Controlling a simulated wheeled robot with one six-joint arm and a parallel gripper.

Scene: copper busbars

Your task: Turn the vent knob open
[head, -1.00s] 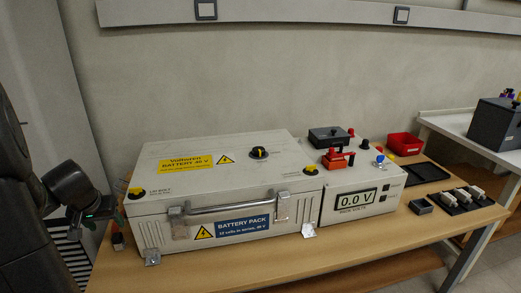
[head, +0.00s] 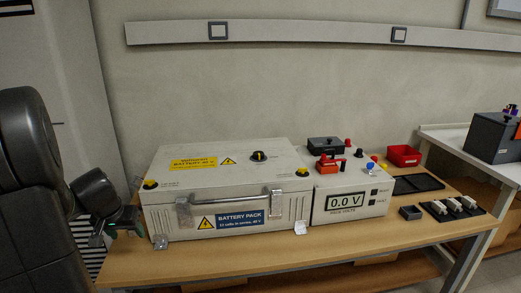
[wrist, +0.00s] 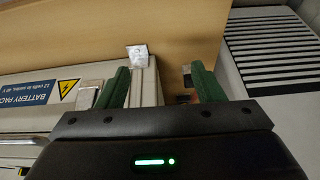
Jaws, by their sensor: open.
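The battery pack (head: 225,195) is a pale box on the wooden table, with its lid closed. A black round knob with a yellow mark (head: 258,156) stands on the lid, right of the yellow labels; I take it for the vent knob, but its lettering is too small to read. My gripper (head: 124,226) is low at the left, beside the pack's left end and well away from the knob. In the wrist view my gripper (wrist: 160,86) has its two green fingers apart, with nothing held between them. The knob is out of the wrist view.
Yellow-and-black lid bolts (head: 150,184) sit at the lid's front corners. The meter box (head: 345,202) reads 0.0 V, with a red handle (head: 330,164) on top. A red bin (head: 403,155) and black trays (head: 417,183) lie to the right.

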